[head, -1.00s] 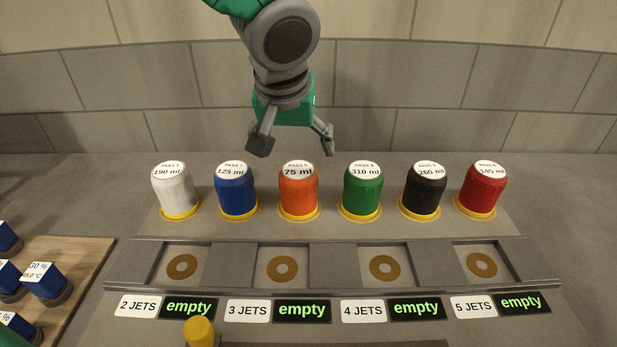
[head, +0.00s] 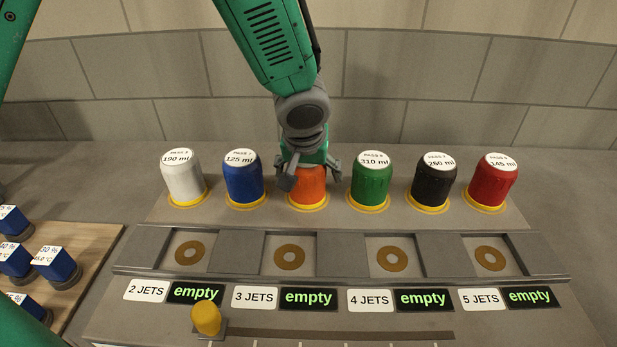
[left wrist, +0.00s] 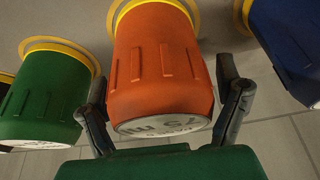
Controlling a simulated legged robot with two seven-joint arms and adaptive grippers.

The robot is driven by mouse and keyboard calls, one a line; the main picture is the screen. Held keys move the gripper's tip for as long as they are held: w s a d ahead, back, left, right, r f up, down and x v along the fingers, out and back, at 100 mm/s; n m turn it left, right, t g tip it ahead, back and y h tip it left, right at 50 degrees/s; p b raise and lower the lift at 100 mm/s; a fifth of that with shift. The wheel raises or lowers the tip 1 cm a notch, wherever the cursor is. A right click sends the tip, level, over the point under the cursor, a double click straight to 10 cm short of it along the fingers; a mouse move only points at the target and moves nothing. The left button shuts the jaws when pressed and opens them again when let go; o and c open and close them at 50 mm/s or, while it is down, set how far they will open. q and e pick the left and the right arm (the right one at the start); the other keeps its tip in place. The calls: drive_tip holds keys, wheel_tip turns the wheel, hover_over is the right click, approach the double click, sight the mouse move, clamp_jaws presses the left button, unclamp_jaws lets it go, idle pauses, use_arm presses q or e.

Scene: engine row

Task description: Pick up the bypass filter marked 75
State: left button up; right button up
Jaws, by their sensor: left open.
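The orange bypass filter (head: 307,188) stands upright in its yellow ring, third from the left in the back row. My left gripper (head: 309,182) is over it from above, open, with one finger on each side of its upper part. The gripper hides its label in the head view. In the left wrist view the orange filter (left wrist: 160,62) sits between the two open fingers (left wrist: 168,112), and its label edge partly shows, reading 75. I see a gap at the right finger; contact at the left one is hard to tell. My right gripper is not in view.
The blue filter (head: 242,178) and green filter (head: 371,182) flank it closely. White (head: 182,178), black (head: 430,182) and red (head: 490,182) filters stand further out. In front are empty slots with brass rings (head: 289,257) and a yellow knob (head: 206,317). A wooden board (head: 92,250) holds several blue blocks at left.

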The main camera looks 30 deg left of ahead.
use_arm(q)
drive_tip(key=shift+s+r, duration=0.15)
drive_tip(key=shift+d, duration=0.1)
drive_tip(key=c, duration=1.6)
